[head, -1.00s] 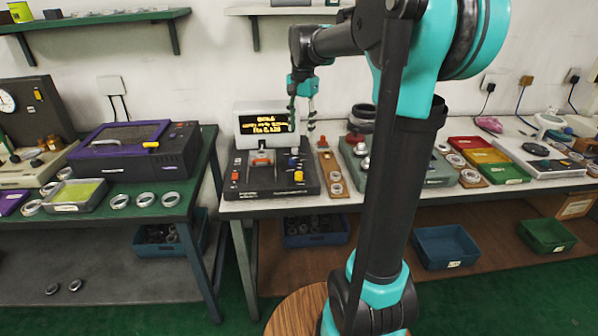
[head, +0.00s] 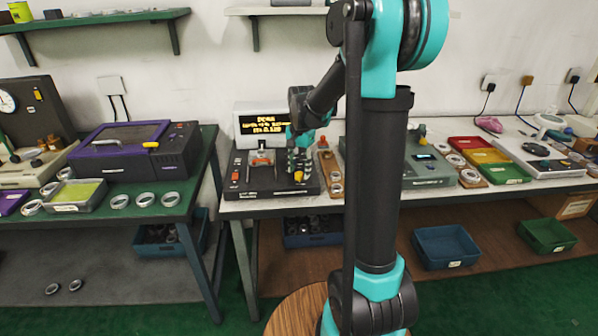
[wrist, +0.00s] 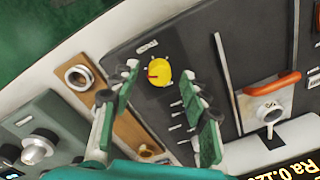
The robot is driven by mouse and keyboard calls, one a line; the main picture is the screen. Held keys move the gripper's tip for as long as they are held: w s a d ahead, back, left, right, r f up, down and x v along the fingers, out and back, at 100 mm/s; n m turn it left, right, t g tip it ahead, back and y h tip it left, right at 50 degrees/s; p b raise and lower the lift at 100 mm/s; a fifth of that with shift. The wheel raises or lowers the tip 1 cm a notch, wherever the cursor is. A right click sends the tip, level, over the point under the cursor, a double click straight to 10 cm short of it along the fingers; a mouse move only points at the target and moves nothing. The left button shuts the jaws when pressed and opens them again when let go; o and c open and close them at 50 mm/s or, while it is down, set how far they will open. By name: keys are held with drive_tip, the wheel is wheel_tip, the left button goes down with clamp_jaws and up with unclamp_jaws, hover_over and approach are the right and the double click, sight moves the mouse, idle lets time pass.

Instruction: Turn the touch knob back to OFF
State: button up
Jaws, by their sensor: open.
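The yellow touch knob (wrist: 160,71) with a red pointer mark shows in the wrist view on the dark panel of the tester (head: 247,187). Its mark points toward the left of the picture. The knob also shows in the head view (head: 298,177) at the tester's front right. My gripper (wrist: 162,79) is open, its two fingers on either side of the knob with visible gaps. In the head view my gripper (head: 299,163) is low over the tester's right part. The knob's lettering is too small to read.
The tester's lit screen (head: 262,123) reads DONE with an Ra value. An orange-handled part (wrist: 272,86) holding a metal ring stands beside the knob. A wooden strip (wrist: 128,130) with rings lies on the other side, then a grey-green device (wrist: 45,140).

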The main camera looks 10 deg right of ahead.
drive_tip(key=shift+f, duration=0.6)
clamp_jaws()
drive_tip(key=shift+n, duration=0.3)
